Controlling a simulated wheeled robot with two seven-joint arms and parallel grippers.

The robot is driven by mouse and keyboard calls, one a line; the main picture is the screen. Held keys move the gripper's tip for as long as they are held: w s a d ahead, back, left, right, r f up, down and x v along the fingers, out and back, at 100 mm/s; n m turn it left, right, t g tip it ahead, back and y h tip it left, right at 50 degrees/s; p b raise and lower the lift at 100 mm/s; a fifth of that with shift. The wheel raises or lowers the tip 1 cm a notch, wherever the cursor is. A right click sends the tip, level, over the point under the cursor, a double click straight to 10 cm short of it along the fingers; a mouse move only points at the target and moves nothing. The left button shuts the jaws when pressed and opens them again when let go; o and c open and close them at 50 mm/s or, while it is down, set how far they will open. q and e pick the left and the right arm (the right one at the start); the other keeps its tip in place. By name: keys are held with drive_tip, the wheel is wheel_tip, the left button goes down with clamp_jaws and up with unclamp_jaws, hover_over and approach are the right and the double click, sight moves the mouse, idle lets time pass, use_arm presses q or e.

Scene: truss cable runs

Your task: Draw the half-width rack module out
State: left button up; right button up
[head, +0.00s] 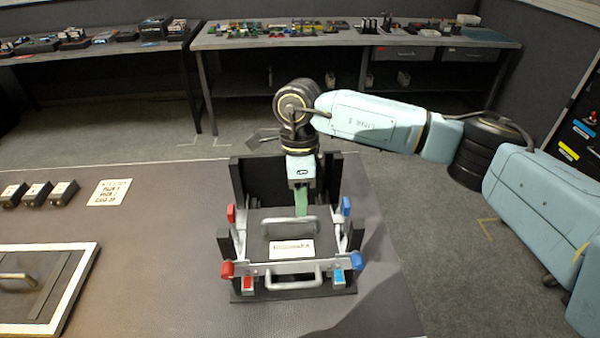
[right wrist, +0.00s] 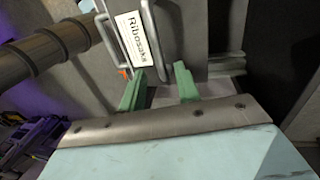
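The rack module (head: 262,248) is a grey box with a white label, seated in a dark open-fronted rack frame (head: 247,180) on the bench. It has a silver top handle (head: 276,228) and a silver front handle (head: 291,284). My right gripper (head: 301,203) points down at the rear of the module, behind the top handle. In the right wrist view its two green fingers (right wrist: 159,88) are apart, near the labelled module (right wrist: 185,40) and a handle (right wrist: 151,40). I cannot tell whether the handle lies between them. My left gripper is out of view.
Red levers (head: 227,269) stand left of the module and blue ones (head: 357,260) right. Small black boxes (head: 37,194), a printed card (head: 109,192) and a white-edged panel (head: 78,287) lie to the left. The bench between is clear.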

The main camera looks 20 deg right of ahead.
sight(301, 219)
drive_tip(key=f, duration=0.2)
drive_tip(key=s+f, duration=0.1)
drive_tip(key=f, duration=0.2)
drive_tip(key=shift+a+f, duration=0.15)
drive_tip(key=shift+f, duration=0.2)
clamp_jaws()
